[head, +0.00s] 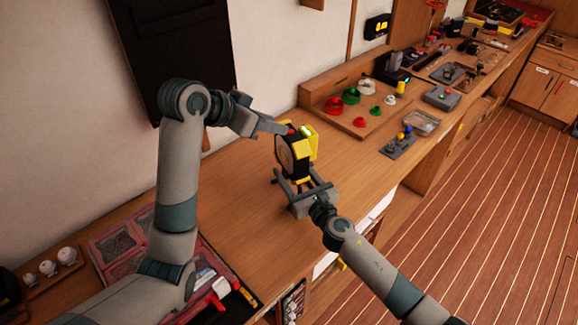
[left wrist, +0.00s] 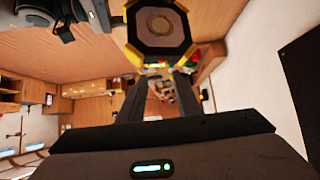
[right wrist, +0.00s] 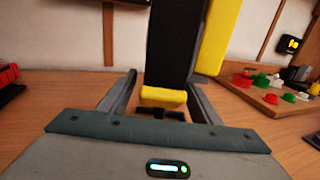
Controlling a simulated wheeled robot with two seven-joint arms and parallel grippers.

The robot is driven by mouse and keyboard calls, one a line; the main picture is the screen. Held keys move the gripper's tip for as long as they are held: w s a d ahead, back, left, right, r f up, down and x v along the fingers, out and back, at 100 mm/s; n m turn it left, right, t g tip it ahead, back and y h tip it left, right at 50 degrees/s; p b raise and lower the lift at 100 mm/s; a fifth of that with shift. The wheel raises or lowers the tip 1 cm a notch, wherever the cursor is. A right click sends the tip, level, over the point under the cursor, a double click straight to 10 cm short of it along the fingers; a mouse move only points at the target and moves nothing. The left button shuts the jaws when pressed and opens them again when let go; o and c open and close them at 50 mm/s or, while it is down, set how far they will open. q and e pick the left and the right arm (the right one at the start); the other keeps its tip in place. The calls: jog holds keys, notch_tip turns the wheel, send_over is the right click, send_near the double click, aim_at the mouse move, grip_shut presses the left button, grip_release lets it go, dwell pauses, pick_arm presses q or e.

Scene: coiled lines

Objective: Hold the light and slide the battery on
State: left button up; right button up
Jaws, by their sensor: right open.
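The black and yellow light (head: 290,158) is upright over the bench, its round lens facing left. The lens also shows in the left wrist view (left wrist: 160,22). My left gripper (head: 287,130) is at the light's upper edge, fingers apart; whether they clamp it is unclear. A yellow block (head: 312,146) with a green spot is against the light's right side; I cannot tell whether it is the battery. My right gripper (head: 302,183) is open below the light. In the right wrist view, the light's black body with a yellow foot (right wrist: 163,97) shows between its fingers, apparently without being clamped.
A wooden tray (head: 330,117) with red, green and white parts is right of the light. A grey stand with blue and yellow knobs (head: 402,140) is nearer the edge. Red-lidded cases (head: 120,250) lie at the front left. The bench between is mostly clear.

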jog(key=shift+x, duration=1.3)
grip_shut()
pick_arm(q)
jog(key=o, duration=0.9)
jog(key=shift+d, duration=0.1)
jog(key=shift+c, duration=0.2)
jog(key=w+d+m+g, duration=0.1)
jog(key=d, duration=0.1)
jog(key=w+d+m+g+y, duration=0.1)
jog(key=w+d, duration=0.1)
jog(key=w+d+r+m+g, duration=0.1)
jog(key=d, duration=0.1)
jog(key=shift+w+d+r+g+y, duration=0.1)
jog(key=shift+w+d+g+y, duration=0.2)
jog(key=shift+g, duration=0.1)
jog(key=shift+w+r+g+y, duration=0.25)
jog(key=shift+w+g+y, duration=0.15)
jog(key=shift+w+y, duration=0.15)
jog(key=shift+w+a+r+g+y, duration=0.3)
jog(key=shift+w+g+y, duration=0.1)
jog(key=shift+w+y, duration=0.1)
jog(key=shift+d, duration=0.1)
